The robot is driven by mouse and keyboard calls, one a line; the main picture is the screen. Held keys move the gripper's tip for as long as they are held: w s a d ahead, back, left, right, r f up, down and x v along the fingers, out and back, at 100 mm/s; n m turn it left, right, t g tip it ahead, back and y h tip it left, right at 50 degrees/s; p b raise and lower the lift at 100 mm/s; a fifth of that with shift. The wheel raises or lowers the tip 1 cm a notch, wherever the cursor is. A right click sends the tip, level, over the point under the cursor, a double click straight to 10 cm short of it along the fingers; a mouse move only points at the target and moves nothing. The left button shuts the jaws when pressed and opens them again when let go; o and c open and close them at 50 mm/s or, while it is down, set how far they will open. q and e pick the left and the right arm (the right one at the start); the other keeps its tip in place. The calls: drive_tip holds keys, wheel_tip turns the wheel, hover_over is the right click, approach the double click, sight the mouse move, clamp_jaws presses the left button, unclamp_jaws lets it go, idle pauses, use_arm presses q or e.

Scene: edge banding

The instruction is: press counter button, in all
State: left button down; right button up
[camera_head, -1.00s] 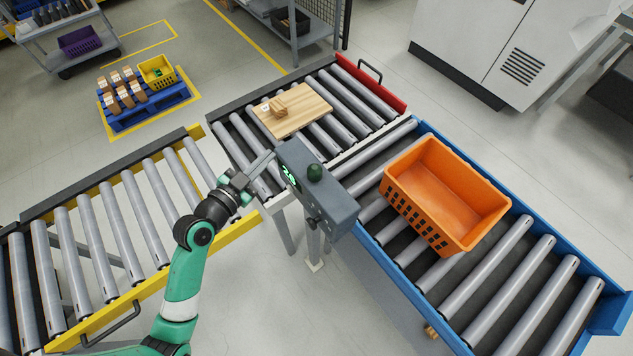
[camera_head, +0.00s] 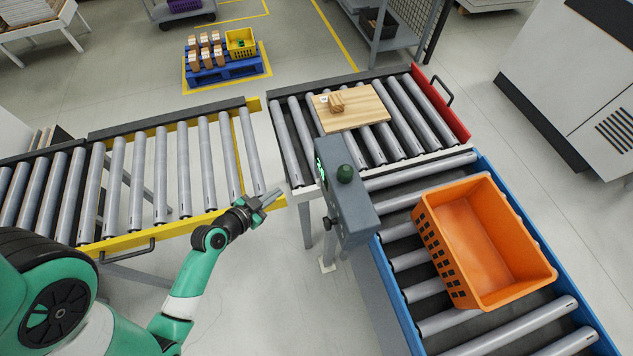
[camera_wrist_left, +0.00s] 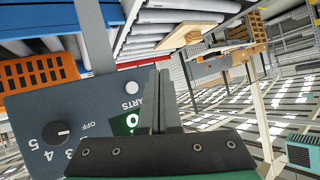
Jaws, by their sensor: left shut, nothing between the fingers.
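The grey counter box (camera_head: 347,215) stands on a post between the conveyors, with a dark green dome (camera_head: 345,173) on top and a green-lit display (camera_head: 320,168) on its left side. The left wrist view shows its panel (camera_wrist_left: 40,110) with a black knob (camera_wrist_left: 60,133), a white round button (camera_wrist_left: 131,88) beside the letters "ARTS", and part of the green display (camera_wrist_left: 124,123). My left gripper (camera_head: 270,197) is shut and empty, left of the box with a gap between. Its fingers (camera_wrist_left: 160,100) hide part of the panel. My right gripper is not in view.
An orange crate (camera_head: 483,245) sits on the blue-railed conveyor right of the box. A wooden board (camera_head: 365,110) with a small block (camera_head: 336,103) lies on the rollers behind. The yellow-railed conveyor (camera_head: 130,243) runs left. Floor between the conveyors is open.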

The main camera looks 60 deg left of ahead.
sight(318, 183)
use_arm(q)
drive_tip(key=w+d+p, duration=0.2)
drive_tip(key=w+p, duration=0.1)
drive_tip(key=w, duration=0.5)
drive_tip(key=shift+w, duration=0.2)
drive_tip(key=shift+w, duration=0.15)
idle(1.7)
drive_tip(key=shift+w, duration=0.25)
drive_tip(key=shift+w+d, duration=0.15)
drive_tip(key=shift+w, duration=0.35)
idle(0.7)
drive_tip(key=shift+s+a+p, duration=0.2)
drive_tip(key=shift+s+p, duration=0.35)
drive_tip(key=shift+s, duration=0.35)
